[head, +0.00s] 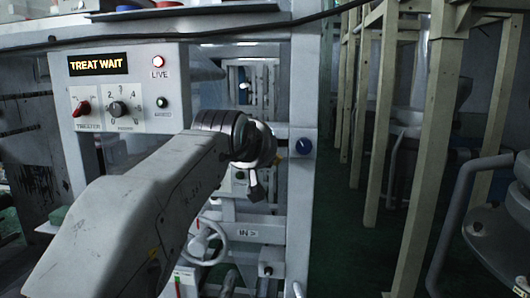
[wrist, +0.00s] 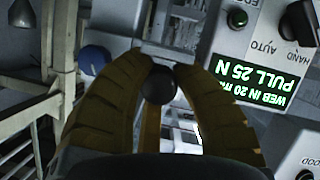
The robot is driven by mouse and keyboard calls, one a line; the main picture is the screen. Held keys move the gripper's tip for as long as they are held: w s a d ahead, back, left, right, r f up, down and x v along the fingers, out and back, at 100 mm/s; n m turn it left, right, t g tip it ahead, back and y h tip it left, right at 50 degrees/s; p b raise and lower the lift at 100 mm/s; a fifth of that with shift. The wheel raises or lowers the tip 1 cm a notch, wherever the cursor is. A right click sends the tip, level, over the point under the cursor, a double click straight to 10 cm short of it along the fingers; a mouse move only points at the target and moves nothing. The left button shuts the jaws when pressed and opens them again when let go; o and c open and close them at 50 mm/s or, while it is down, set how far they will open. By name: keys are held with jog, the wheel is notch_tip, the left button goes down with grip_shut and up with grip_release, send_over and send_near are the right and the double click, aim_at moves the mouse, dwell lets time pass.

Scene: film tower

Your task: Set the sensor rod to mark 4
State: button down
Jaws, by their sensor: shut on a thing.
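My gripper (wrist: 160,72) shows in the wrist view with its two yellow-brown fingers closed around a round black knob (wrist: 159,86). The knob looks like the end of the sensor rod; the rod's shaft and its marks are hidden, so I cannot read its setting. In the head view my arm reaches to the front of the grey machine, and its wrist hides the held knob and the fingertips.
A blue knob (head: 304,146) sits right of my wrist. The left panel (head: 130,75) reads TREAT WAIT, with a red LIVE lamp (head: 158,62) and a numbered dial (head: 118,110). A green display (wrist: 250,84) reads PULL 25 N. A handwheel (head: 204,242) is below; wooden posts stand right.

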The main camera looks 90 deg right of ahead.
jog(key=c, duration=1.1)
grip_release()
jog(key=shift+a+r, duration=0.15)
jog(key=shift+r, duration=0.05)
jog(key=shift+o, duration=1)
jog(key=shift+f, duration=0.1)
jog(key=v, duration=1.2)
